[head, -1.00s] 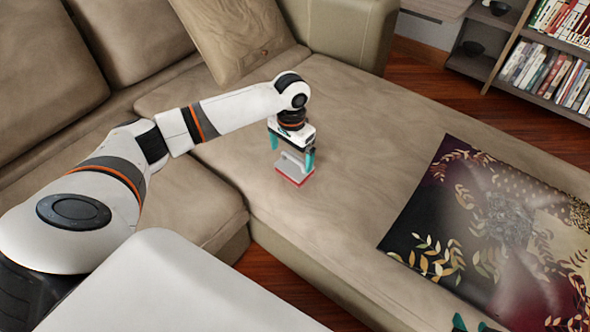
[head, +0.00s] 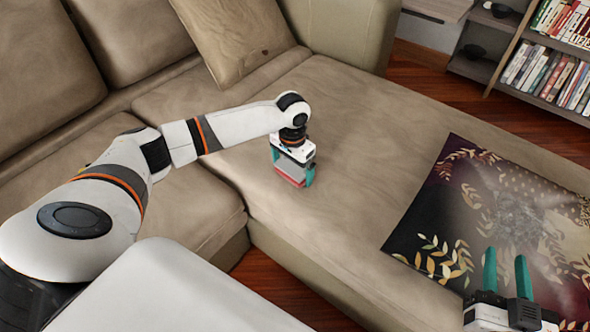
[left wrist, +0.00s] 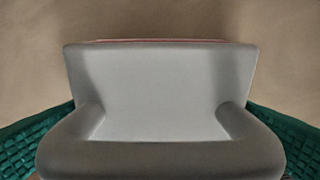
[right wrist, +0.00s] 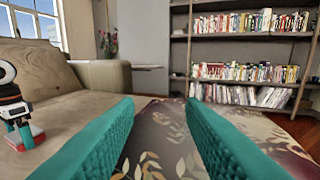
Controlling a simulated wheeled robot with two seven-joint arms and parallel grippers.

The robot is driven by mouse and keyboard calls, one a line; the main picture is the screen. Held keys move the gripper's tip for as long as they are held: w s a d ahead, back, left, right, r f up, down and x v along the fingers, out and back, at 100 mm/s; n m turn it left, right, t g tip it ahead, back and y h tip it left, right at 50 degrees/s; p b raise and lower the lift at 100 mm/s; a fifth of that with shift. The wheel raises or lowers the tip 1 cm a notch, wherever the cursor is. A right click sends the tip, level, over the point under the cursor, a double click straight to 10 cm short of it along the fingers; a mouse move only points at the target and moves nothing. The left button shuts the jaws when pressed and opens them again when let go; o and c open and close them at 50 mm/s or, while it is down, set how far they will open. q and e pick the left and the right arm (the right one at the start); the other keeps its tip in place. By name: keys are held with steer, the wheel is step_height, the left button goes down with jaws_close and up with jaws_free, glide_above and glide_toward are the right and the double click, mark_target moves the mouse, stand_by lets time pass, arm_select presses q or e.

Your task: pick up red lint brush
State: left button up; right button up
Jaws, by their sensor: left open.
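The lint brush (head: 290,180), with a red base and a grey body, lies on the beige sofa seat. In the left wrist view its grey back and handle (left wrist: 160,90) fill the middle, with a thin red edge at the far side. My left gripper (head: 293,169) is open and lowered over the brush, with a teal finger on each side of its handle. Whether the fingers touch it, I cannot tell. My right gripper (head: 506,260) is open and empty above the patterned cloth; it also shows in the right wrist view (right wrist: 158,105).
A dark patterned cloth (head: 425,215) with gold leaves lies over the sofa's right part. A cushion (head: 235,40) leans at the back. A bookshelf (head: 495,72) stands at the back right on the wooden floor. The seat around the brush is clear.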

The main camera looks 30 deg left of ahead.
arm_select(q)
steer(key=shift+f, duration=0.3)
arm_select(e)
steer(key=shift+a+r+t, duration=0.1)
steer(key=shift+r+t, duration=0.2)
steer(key=shift+r, duration=0.3)
arm_select(q)
steer(key=shift+c, duration=0.3)
steer(key=c, duration=0.7)
steer(key=shift+o, duration=0.2)
steer(key=shift+r, duration=0.1)
